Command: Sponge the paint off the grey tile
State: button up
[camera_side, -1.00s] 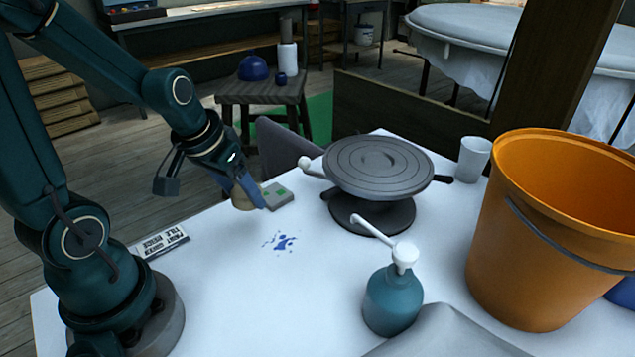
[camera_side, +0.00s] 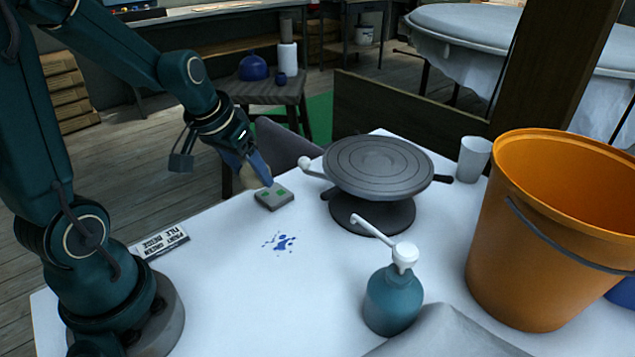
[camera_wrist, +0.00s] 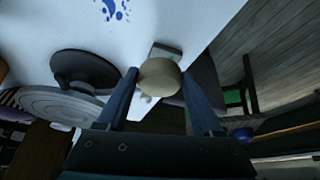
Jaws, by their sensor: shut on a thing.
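A small grey tile (camera_side: 273,201) with green paint patches on its top lies on the white table near its far edge. My gripper (camera_side: 256,173) is just above and behind the tile in the side view. It is shut on a round tan sponge (camera_wrist: 160,77), which sits between the two blue fingers in the wrist view. Part of the tile (camera_wrist: 166,50) shows beyond the sponge there, and the rest is hidden behind it. I cannot tell whether the sponge touches the tile.
Blue paint splatter (camera_side: 281,242) marks the table in front of the tile. A dark turntable (camera_side: 378,167) stands to the right. A teal pump bottle (camera_side: 392,300), orange bucket (camera_side: 545,230), white cup (camera_side: 474,158) and printed card (camera_side: 161,242) are also on the table (camera_side: 215,290).

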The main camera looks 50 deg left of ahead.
send_near(281, 194)
jog(key=shift+w+a+r, duration=0.25)
jog(key=shift+w+a, duration=0.45)
jog(key=shift+a, duration=0.2)
jog(key=shift+w+a+f, duration=0.15)
jog(key=shift+w+f, duration=0.05)
jog(key=shift+w, duration=0.05)
jog(key=shift+g, duration=0.3)
jog(key=shift+f, duration=2.55)
jog(key=shift+s+d+f, duration=0.1)
jog(key=shift+s+d, duration=0.3)
jog(key=shift+d, duration=0.25)
jog(key=shift+w+f, duration=0.1)
jog(key=shift+w, duration=0.65)
